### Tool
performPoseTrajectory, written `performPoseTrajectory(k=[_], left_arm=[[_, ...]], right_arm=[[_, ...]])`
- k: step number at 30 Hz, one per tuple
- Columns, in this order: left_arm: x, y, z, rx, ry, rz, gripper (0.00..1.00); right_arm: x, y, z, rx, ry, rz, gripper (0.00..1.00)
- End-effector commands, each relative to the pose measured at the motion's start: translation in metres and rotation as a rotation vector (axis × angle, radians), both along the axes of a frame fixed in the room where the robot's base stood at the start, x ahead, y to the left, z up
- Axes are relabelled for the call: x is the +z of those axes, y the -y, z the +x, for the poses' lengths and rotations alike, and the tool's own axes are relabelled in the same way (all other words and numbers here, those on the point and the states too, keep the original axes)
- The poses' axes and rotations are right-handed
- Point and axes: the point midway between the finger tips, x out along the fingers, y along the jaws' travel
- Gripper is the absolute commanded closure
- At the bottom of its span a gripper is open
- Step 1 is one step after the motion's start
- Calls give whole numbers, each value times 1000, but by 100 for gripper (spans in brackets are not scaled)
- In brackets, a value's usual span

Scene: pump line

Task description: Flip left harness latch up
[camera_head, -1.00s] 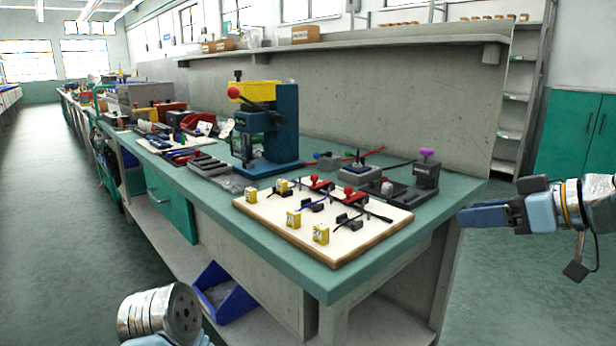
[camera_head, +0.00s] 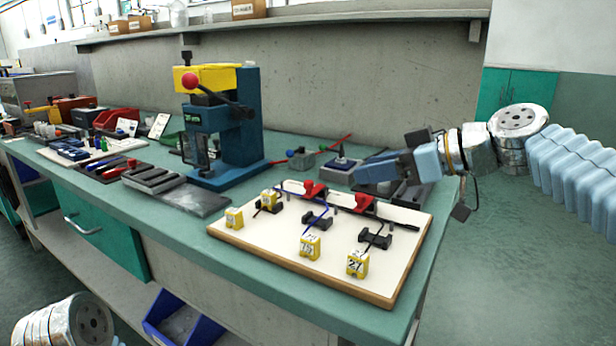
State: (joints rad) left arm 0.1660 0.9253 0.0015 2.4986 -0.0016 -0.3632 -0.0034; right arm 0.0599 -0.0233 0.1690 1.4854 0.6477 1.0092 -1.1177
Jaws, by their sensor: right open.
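The white harness board (camera_head: 275,237) with a wooden edge lies at the front of the green bench. Two black clamps with red latches sit along its back edge. The left harness latch (camera_head: 313,190) is red, and I cannot tell its exact tilt. The right red latch (camera_head: 363,202) is beside it. My right gripper (camera_head: 362,174) comes in from the right, above the back right part of the board. It is open and empty, apart from both latches and closer to the right one. My left gripper is out of view; only part of my left arm shows at the lower left.
Yellow numbered blocks (camera_head: 309,247), black cable holders (camera_head: 375,240) and dark cables are on the board. A blue press (camera_head: 225,125) with a yellow top stands behind it to the left. A grey tray (camera_head: 170,186) lies left of the board. A blue bin (camera_head: 180,325) is below.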

Motion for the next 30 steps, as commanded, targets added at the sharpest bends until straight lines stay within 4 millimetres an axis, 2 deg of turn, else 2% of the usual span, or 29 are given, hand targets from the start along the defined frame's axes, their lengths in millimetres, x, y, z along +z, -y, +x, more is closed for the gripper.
performPoseTrajectory(k=[9,15,21,28,30], left_arm=[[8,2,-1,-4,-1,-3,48],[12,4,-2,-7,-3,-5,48],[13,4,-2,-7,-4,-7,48],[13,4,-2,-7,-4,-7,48],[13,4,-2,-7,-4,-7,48]], right_arm=[[-27,-56,39,4,-3,0,54],[-40,-80,57,2,-1,0,54],[-45,-89,64,0,1,-1,54],[-45,-89,64,0,1,-1,54],[-45,-89,64,0,1,-1,63]])
